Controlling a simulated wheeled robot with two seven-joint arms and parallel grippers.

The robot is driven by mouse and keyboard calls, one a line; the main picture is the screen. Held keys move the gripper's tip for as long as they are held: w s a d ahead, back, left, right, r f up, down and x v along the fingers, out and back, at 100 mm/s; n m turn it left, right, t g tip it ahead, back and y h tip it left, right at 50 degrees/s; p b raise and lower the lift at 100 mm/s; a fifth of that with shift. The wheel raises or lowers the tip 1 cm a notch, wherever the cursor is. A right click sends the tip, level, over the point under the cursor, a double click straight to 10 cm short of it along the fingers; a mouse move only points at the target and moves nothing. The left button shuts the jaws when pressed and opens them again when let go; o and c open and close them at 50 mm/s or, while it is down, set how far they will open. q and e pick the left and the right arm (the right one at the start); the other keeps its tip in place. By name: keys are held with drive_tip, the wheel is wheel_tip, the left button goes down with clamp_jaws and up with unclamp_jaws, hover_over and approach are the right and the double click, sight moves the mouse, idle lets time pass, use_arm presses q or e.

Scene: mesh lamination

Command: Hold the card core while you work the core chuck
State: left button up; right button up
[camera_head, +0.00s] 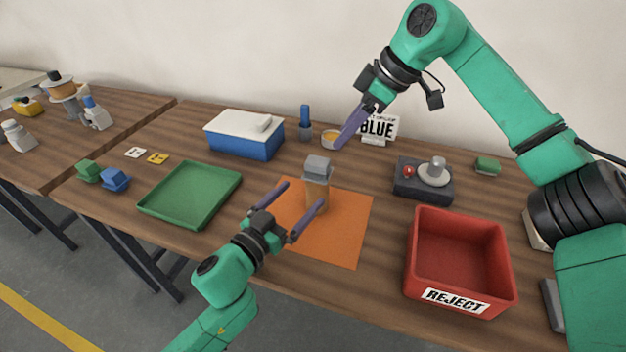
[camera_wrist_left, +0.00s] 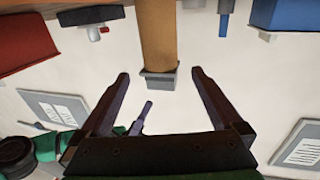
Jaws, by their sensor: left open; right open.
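The card core (camera_head: 318,198) is a tan-brown upright cylinder on the orange mat (camera_head: 345,235). A grey square-edged piece, seemingly the core chuck (camera_head: 318,165), sits on its top. In the left wrist view, which is upside down, the core (camera_wrist_left: 157,35) and grey piece (camera_wrist_left: 160,80) lie between the finger lines, with gaps on both sides. My left gripper (camera_head: 305,194) is open, in front of the core, not visibly touching it. My right gripper (camera_head: 341,143) is open and empty, above and behind the core to the right; its fingers overlap in the head view.
A red REJECT bin (camera_head: 413,260) stands right of the mat, a green tray (camera_head: 165,213) left.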

sight(325, 171)
use_arm(q)
drive_tip(key=x, duration=1.1)
drive_tip(key=shift+w, duration=0.1)
clamp_jaws()
idle(0.6)
